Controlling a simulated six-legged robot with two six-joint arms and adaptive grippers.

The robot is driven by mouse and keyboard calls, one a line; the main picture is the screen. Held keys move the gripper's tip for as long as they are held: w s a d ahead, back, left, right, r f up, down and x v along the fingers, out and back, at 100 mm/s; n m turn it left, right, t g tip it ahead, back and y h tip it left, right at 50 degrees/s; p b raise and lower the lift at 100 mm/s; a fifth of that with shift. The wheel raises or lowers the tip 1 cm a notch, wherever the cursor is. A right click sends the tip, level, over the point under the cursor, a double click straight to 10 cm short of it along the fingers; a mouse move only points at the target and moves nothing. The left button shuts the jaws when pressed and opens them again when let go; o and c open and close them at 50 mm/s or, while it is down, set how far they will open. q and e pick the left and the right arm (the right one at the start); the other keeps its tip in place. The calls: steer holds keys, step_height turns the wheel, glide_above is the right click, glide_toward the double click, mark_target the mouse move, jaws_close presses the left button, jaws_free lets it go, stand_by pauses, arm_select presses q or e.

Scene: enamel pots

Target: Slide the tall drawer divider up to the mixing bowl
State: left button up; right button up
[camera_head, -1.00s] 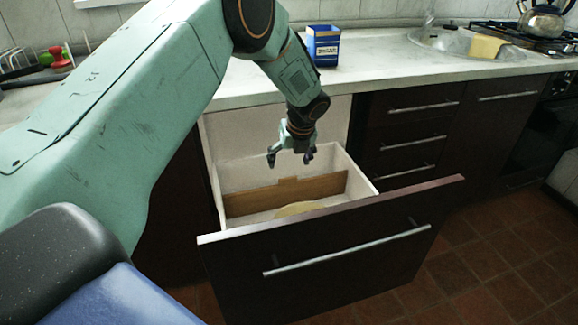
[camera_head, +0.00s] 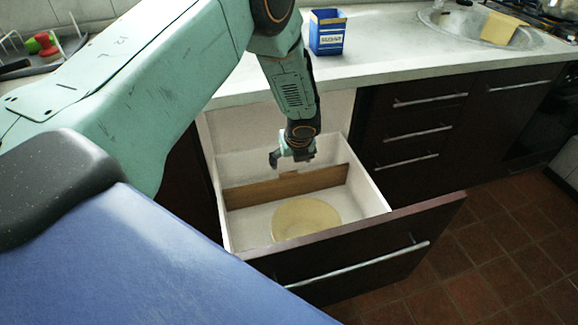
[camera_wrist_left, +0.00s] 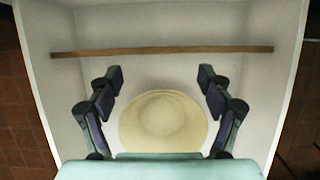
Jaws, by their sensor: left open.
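The tall drawer divider (camera_head: 287,186) is a brown board standing upright across the open white drawer (camera_head: 258,232). The mixing bowl (camera_head: 306,219) is cream and round, on the drawer floor between the divider and the drawer front, with a gap to the divider. My left gripper (camera_head: 291,157) is open and empty, pointing down over the drawer. In the left wrist view, the divider (camera_wrist_left: 160,51) runs across the top, beyond the fingertips. The bowl (camera_wrist_left: 163,118) lies between the open fingers (camera_wrist_left: 160,76) in that view. No finger visibly touches either. My right gripper is not in view.
The drawer's side walls and dark front (camera_head: 365,262) enclose the space. The worktop (camera_head: 400,70) overhangs behind, with a blue box (camera_head: 327,32) on it. A sink (camera_head: 470,25) is at the back right. The drawer floor beside the bowl is clear.

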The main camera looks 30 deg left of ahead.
mark_target(288, 173)
arm_select(q)
steer(key=b+x, duration=0.2)
steer(key=x, duration=0.5)
steer(key=shift+s+f, duration=0.15)
steer(key=shift+w+f, duration=0.2)
steer(key=shift+f, duration=0.1)
steer(key=shift+s+r, duration=0.1)
steer(key=shift+c, duration=1.3)
steer(key=c, duration=0.4)
jaws_close()
steer(key=shift+d, duration=0.1)
